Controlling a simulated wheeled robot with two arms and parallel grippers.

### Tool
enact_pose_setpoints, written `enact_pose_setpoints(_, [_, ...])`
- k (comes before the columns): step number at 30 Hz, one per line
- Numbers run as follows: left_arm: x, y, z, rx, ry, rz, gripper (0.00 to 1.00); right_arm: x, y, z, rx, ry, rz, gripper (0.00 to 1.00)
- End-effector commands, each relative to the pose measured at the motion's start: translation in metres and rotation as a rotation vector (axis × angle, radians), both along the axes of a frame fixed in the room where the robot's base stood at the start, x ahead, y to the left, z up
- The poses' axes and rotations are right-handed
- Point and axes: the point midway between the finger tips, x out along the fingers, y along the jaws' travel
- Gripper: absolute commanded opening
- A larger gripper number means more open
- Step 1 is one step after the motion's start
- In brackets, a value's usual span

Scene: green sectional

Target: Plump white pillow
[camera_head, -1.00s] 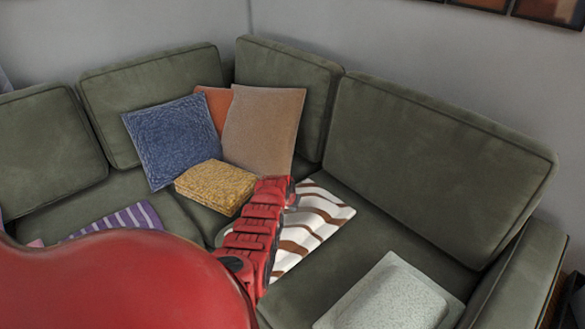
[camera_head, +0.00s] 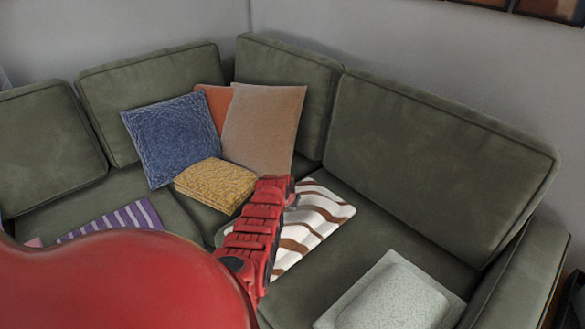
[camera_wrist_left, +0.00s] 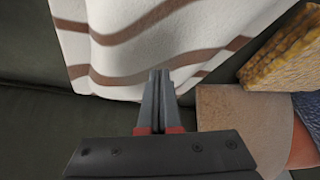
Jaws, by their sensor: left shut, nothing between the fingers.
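A white pillow with brown wavy stripes (camera_head: 318,217) lies on the seat near the sofa corner, partly hidden by my left arm. It also fills the upper part of the left wrist view (camera_wrist_left: 150,40). A white speckled pillow (camera_head: 395,295) lies on the seat at the lower right, clear of the arm. My left gripper (camera_head: 293,196) is at the striped pillow's far left edge. In the left wrist view its fingers (camera_wrist_left: 160,75) are together and empty, overlapping the pillow's edge in the picture. Whether they touch it I cannot tell. My right gripper is not in view.
A yellow folded textile (camera_head: 215,184) lies just left of my gripper. Blue (camera_head: 172,138), tan (camera_head: 262,130) and orange (camera_head: 213,100) pillows lean on the backrest behind it. A purple striped cloth (camera_head: 120,220) lies at left. The seat between the two white pillows is clear.

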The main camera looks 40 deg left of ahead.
Motion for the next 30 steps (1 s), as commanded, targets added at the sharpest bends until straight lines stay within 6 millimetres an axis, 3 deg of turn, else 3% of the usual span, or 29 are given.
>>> enact_pose_setpoints(30, [-0.0017, -0.0029, -0.0077, -0.006, 0.007, -0.002, 0.00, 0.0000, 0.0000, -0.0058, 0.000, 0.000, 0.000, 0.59])
